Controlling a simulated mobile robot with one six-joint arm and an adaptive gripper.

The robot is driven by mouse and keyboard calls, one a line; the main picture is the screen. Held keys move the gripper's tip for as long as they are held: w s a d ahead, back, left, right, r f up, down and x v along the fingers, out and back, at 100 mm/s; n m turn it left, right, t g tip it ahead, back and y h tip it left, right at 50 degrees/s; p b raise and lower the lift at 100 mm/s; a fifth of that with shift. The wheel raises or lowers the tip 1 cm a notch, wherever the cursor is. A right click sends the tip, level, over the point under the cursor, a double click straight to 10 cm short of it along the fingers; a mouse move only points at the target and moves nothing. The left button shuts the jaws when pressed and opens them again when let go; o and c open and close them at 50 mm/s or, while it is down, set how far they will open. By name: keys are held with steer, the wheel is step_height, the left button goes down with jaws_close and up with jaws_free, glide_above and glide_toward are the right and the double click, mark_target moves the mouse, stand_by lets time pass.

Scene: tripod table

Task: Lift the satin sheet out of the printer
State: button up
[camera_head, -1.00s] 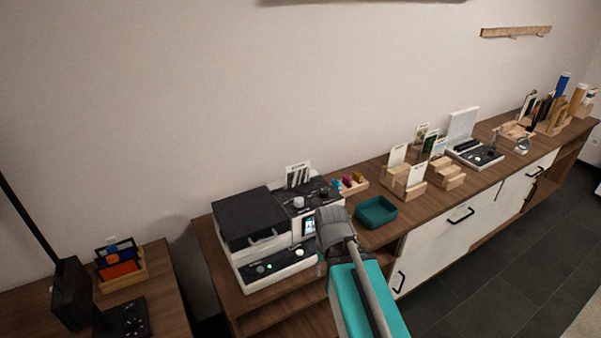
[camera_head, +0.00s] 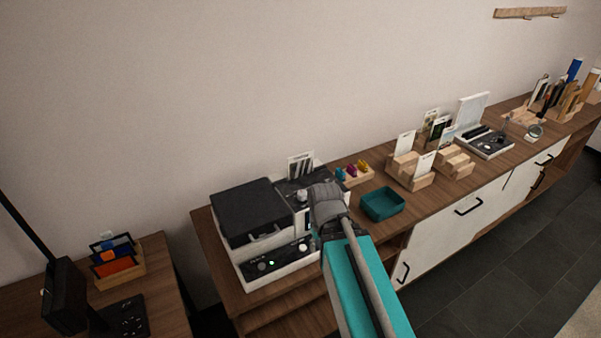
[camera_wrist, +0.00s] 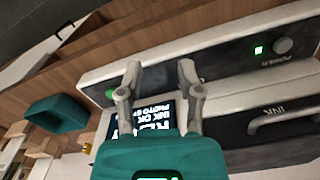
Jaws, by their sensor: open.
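The printer (camera_head: 252,211) stands on the wooden counter, with a dark lid, a white body and a front control panel. A printed sheet (camera_head: 300,166) with dark vertical shapes stands upright at the back of its right section; its finish cannot be read. My gripper (camera_wrist: 160,76) is open and empty in the wrist view, its two grey fingers spread in front of the printer's lit screen (camera_wrist: 150,112). The sheet is not visible in the wrist view. In the head view my wrist hides the screen and the fingertips.
A teal tray (camera_head: 383,205) sits right of the printer, with a wooden holder of colored pieces (camera_head: 352,173) behind it. Wooden card stands (camera_head: 408,172) and a white device (camera_head: 484,140) stand farther right. A side table (camera_head: 160,281) is at left.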

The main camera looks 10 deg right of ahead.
steer(key=shift+w, duration=0.1)
steer(key=w+r+m+p, duration=0.2)
steer(key=w+r+p, duration=0.1)
steer(key=w, duration=0.1)
steer(key=w+a+r+m+h+p, duration=0.1)
steer(key=w+r+m+p, duration=0.1)
steer(key=w+r+p, duration=0.2)
steer(key=w+r+m+h+p, duration=0.1)
steer(key=w+r+m+p, duration=0.1)
steer(key=w+r+p, duration=0.2)
steer(key=shift+w+a+r+m, duration=0.1)
steer(key=shift+w+m, duration=0.05)
steer(key=shift+w, duration=0.25)
steer(key=shift+w+a+r+m, duration=0.1)
steer(key=shift+w+m, duration=0.05)
steer(key=shift+w, duration=0.2)
steer(key=w+a+r+m+t+h+p, duration=0.1)
steer(key=w+a+r+m+h+p, duration=0.1)
steer(key=w+a+r+m+p, duration=0.2)
steer(key=w+r+m+p, duration=0.3)
steer(key=w+r+p, duration=0.3)
steer(key=w, duration=0.4)
steer(key=shift+r+m+p, duration=0.3)
steer(key=shift+r+m, duration=0.1)
steer(key=shift+r, duration=0.35)
steer(key=b+x, duration=0.8)
steer(key=shift+w+d+f, duration=0.1)
steer(key=shift+w+f, duration=0.05)
steer(key=shift+d+f, duration=0.1)
